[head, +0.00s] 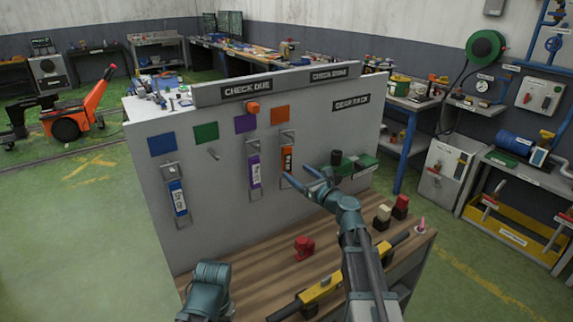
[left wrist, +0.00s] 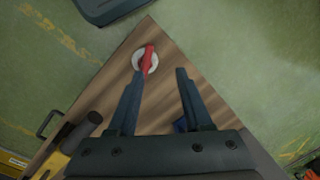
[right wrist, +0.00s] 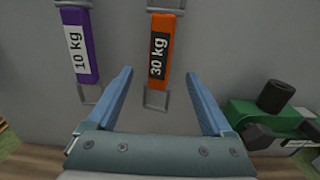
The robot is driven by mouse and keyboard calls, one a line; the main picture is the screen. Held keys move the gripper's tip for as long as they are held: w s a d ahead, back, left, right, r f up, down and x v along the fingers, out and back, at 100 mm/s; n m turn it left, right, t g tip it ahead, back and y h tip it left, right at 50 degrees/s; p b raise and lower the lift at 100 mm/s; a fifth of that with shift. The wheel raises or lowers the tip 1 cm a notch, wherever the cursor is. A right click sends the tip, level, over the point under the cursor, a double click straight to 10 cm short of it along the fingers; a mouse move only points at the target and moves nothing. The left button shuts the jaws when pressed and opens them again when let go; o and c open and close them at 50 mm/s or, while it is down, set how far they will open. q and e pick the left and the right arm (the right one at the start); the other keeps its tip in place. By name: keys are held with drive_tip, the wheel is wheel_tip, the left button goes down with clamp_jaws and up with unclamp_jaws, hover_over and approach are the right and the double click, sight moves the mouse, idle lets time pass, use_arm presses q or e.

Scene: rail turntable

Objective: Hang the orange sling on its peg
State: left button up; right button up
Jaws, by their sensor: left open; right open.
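The orange sling (head: 288,158) hangs upright against the grey board, below the orange square (head: 280,114), with a metal fitting (head: 287,136) at its top. Whether a peg passes through that fitting is unclear. The right wrist view shows the sling (right wrist: 161,35) with its "30 kg" label and a metal end below. My right gripper (head: 298,173) is open in front of the sling's lower part; in its wrist view (right wrist: 147,73) the sling's lower end shows between the fingers, not gripped. My left gripper (left wrist: 158,73) is open and empty above the wooden bench top.
A purple sling (head: 254,170) and a blue sling (head: 178,197) hang to the left. A bare peg (head: 214,154) sits below the green square (head: 205,132). A green device (head: 360,164) stands right of my right gripper. A red object (head: 304,247) and yellow level (head: 322,288) lie on the bench.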

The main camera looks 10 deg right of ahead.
drive_tip(key=shift+v, duration=1.6)
drive_tip(key=shift+s, duration=0.1)
